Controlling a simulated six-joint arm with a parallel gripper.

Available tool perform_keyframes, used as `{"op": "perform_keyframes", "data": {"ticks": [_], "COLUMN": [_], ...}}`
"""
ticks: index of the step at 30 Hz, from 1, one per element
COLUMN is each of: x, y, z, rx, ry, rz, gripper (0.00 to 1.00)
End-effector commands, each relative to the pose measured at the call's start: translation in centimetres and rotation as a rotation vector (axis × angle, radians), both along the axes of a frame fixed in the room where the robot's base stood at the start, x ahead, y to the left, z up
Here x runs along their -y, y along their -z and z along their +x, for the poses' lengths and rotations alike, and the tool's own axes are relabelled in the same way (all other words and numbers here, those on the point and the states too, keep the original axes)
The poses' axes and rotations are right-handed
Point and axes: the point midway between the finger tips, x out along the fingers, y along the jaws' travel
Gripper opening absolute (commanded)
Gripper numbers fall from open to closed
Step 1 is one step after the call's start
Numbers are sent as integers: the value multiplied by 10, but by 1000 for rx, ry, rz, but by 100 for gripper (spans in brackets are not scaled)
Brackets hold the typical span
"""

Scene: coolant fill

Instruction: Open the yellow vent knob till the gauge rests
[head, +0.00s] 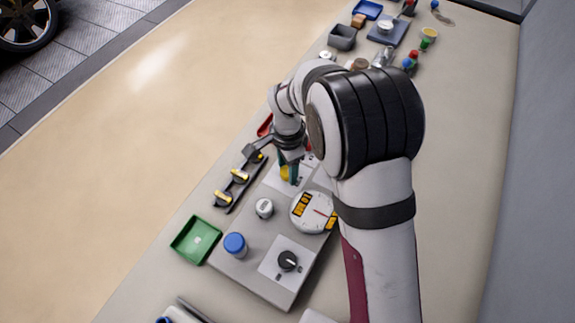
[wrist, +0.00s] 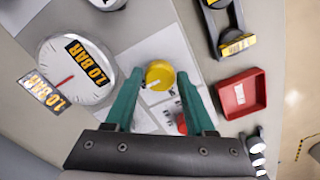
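The yellow vent knob (wrist: 159,74) sits on a white plate (wrist: 150,50) on the grey panel. In the wrist view it lies between the tips of my gripper's two green fingers (wrist: 156,88), with a gap on each side. In the head view the knob (head: 285,173) is partly hidden by my gripper (head: 290,172). My gripper is open and holds nothing. The round white gauge (wrist: 76,70) with a red needle is left of the knob in the wrist view; it also shows in the head view (head: 312,212). Its yellow labels read 1.0 BAR.
A red tray (wrist: 241,93) lies right of the knob in the wrist view. A black rack with yellow-marked parts (head: 239,180), a green tray (head: 196,240), a blue cap (head: 235,244), a white cap (head: 264,208) and a black knob (head: 288,260) stand around the panel.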

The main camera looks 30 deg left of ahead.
Motion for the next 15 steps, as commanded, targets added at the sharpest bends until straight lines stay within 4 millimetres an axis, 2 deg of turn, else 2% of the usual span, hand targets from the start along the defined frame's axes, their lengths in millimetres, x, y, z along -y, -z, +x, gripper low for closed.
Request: {"op": "perform_keyframes", "data": {"ticks": [1, 8, 9, 15], "x": [0, 0, 0, 0], "y": [0, 0, 0, 0], "z": [0, 0, 0, 0], "rx": [0, 0, 0, 0], "ry": [0, 0, 0, -10], "rz": [0, 0, 0, 0], "gripper": [44, 3, 0, 0]}}
